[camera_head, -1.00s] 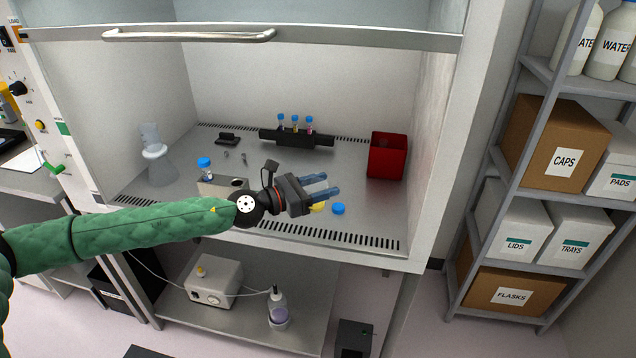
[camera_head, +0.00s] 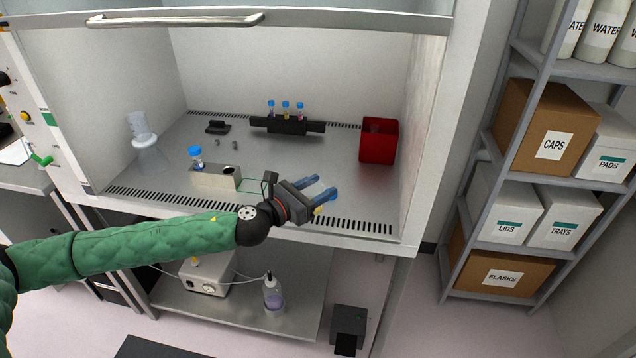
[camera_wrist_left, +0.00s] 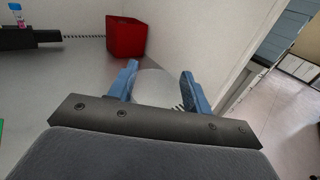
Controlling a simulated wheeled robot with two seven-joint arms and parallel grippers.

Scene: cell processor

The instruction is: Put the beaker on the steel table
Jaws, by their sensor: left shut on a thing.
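My left gripper (camera_head: 318,190) reaches in from the left over the front edge of the hood's steel work surface (camera_head: 270,205). Its blue fingers are shut on a clear round vessel, which looks like the beaker (camera_wrist_left: 155,88); it shows between the fingers in the left wrist view. In the head view the vessel is hardly visible, with a little yellow just below the fingers. A grey metal-looking table (camera_head: 22,178) stands at the far left; I cannot tell whether it is the steel table. My right gripper is not in view.
Clear glassware (camera_head: 148,155) stands at the hood's left. A block (camera_head: 215,178) with a blue-capped tube, a dark tube rack (camera_head: 287,125) and a red bin (camera_head: 380,142) stand inside. The hood's side wall and raised sash (camera_head: 300,18) bound the space. Shelves (camera_head: 480,190) stand right.

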